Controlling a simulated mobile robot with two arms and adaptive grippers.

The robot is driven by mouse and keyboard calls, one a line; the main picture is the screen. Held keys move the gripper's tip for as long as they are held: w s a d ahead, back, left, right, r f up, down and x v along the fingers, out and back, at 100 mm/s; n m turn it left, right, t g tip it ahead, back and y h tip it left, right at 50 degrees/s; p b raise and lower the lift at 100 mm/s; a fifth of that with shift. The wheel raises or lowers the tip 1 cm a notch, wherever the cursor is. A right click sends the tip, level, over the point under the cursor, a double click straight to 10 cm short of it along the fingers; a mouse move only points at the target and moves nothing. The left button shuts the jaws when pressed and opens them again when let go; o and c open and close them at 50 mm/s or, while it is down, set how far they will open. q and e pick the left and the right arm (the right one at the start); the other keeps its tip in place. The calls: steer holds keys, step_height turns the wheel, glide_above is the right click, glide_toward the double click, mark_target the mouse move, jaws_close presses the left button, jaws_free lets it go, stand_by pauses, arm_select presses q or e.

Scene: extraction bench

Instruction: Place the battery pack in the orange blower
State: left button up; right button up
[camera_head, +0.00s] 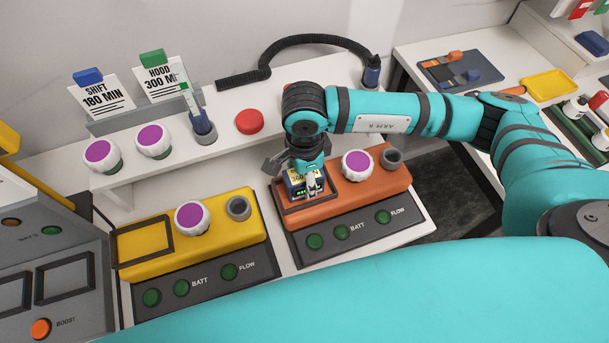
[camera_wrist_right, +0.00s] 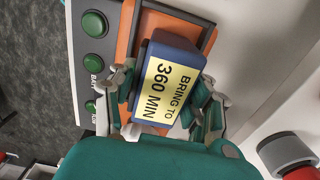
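The battery pack (camera_wrist_right: 172,82) is a dark blue block with a yellow label reading "BRING TO 360 MIN". It also shows, partly hidden, under the right gripper in the head view (camera_head: 297,185). My right gripper (camera_head: 312,182) points down with its fingers against opposite sides of the pack, also in the wrist view (camera_wrist_right: 168,100). The orange blower (camera_head: 384,184) has a dark rectangular frame at its left. The pack is at this frame, within its outline; I cannot tell whether it rests on the bottom. My left gripper is not in view.
A white knob (camera_head: 357,165) and grey socket (camera_head: 391,158) stand right of the frame. The yellow blower (camera_head: 190,256) with its empty frame (camera_head: 144,242) is at the left. A red button (camera_head: 249,121) and a black hose (camera_head: 303,42) are behind.

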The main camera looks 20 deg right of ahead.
steer(key=o, duration=0.4)
steer(key=shift+c, duration=0.2)
steer(key=shift+r, duration=0.1)
steer(key=shift+r, duration=0.2)
step_height(320, 180, up, 10)
steer(key=b, duration=0.3)
steer(key=shift+r, duration=0.2)
steer(key=shift+r+b, duration=0.35)
steer(key=shift+r, duration=0.35)
steer(key=shift+s+f, duration=0.1)
